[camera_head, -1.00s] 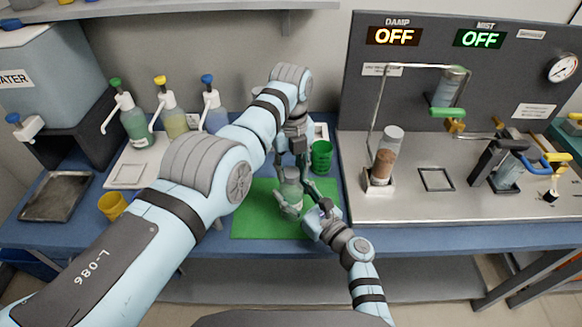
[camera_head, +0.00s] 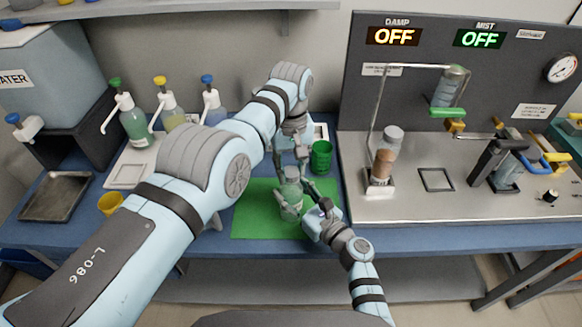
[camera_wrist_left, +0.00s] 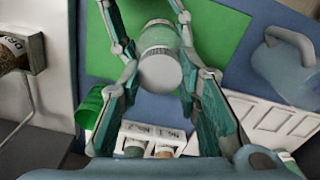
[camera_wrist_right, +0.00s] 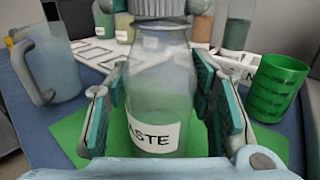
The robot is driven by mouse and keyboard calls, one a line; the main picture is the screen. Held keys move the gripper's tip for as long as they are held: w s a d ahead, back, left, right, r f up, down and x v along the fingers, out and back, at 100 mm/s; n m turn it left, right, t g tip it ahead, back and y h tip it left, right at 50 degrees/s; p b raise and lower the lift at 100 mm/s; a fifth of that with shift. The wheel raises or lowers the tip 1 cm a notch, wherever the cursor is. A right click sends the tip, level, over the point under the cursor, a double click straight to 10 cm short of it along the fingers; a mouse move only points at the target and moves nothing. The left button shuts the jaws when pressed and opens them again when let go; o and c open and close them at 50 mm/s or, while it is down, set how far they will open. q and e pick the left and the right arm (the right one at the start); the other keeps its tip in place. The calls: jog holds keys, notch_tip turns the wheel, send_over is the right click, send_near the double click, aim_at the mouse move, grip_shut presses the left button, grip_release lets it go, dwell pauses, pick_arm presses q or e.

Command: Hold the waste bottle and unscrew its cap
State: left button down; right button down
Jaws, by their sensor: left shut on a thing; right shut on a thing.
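The clear bottle (camera_head: 290,205) with greenish contents stands over the green mat (camera_head: 253,215). In the right wrist view the bottle (camera_wrist_right: 157,85) is upright and its label shows "ASTE". My right gripper (camera_head: 303,212) is shut around its body, with a finger on each side in the right wrist view.
A green cup (camera_head: 321,157) stands just behind the mat. Several pump bottles (camera_head: 135,122) are at the back left, with a yellow cup (camera_head: 111,203) at left. The classifier bench (camera_head: 450,200) lies to the right. The mat's front is clear.

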pick_arm(q)
jog(key=n, duration=0.2)
jog(key=shift+n, duration=0.4)
jog(key=c, duration=1.2)
grip_release()
